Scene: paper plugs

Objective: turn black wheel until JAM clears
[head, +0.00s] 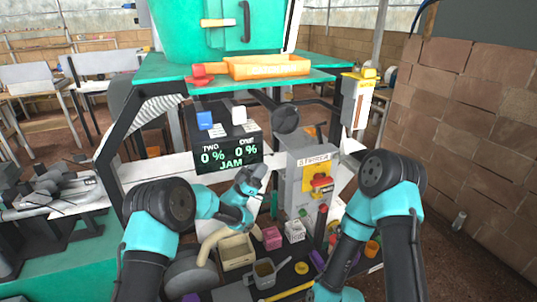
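A dark round wheel (285,119) sits at the upper middle, between the display and the STIRRER box; it looks like the black wheel. The black display (230,154) reads TWO 0 %, ONE 0 % and a green JAM. My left arm reaches in from the left, and its wrist end with the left gripper (261,172) is just right of and below the display, apart from the wheel in the picture. Its fingers are too small to read. My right arm bends down to the bottom edge, and its gripper is out of view.
A grey STIRRER box (314,180) with a red knob stands right of the display. Below are a beige bin (236,253), a pink box (272,238) and several small items. A green shelf (180,70) with a yellow tray (268,67) is above. A brick wall is at right.

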